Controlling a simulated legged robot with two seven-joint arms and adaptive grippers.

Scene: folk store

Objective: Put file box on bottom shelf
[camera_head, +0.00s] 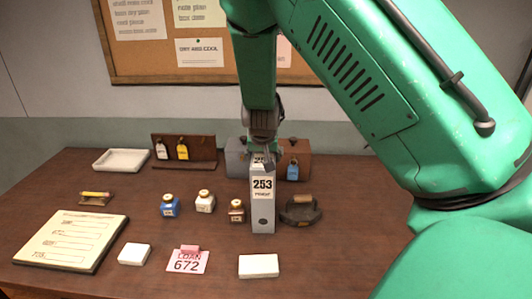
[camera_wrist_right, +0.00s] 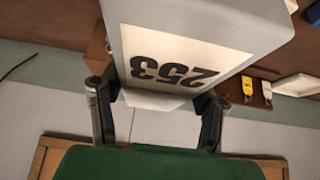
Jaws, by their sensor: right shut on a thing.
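The grey file box (camera_head: 263,215) is upright over the middle of the table in the head view, with a white label reading 253. Whether its base touches the table is hard to tell. My right gripper (camera_head: 264,158) is at the top of the box, shut on it. In the right wrist view the file box (camera_wrist_right: 205,25) fills the upper middle, its label upside down, between the two fingers of my right gripper (camera_wrist_right: 155,98). My left gripper is not in view. No bottom shelf can be made out.
Small bottles (camera_head: 204,201) stand left of the box, and a dark round-bodied object (camera_head: 301,210) is close on its right. Two cases (camera_head: 297,160) stand behind. A white block (camera_head: 259,266) and a 672 card (camera_head: 187,262) lie in front. The table's right front (camera_head: 345,255) is clear.

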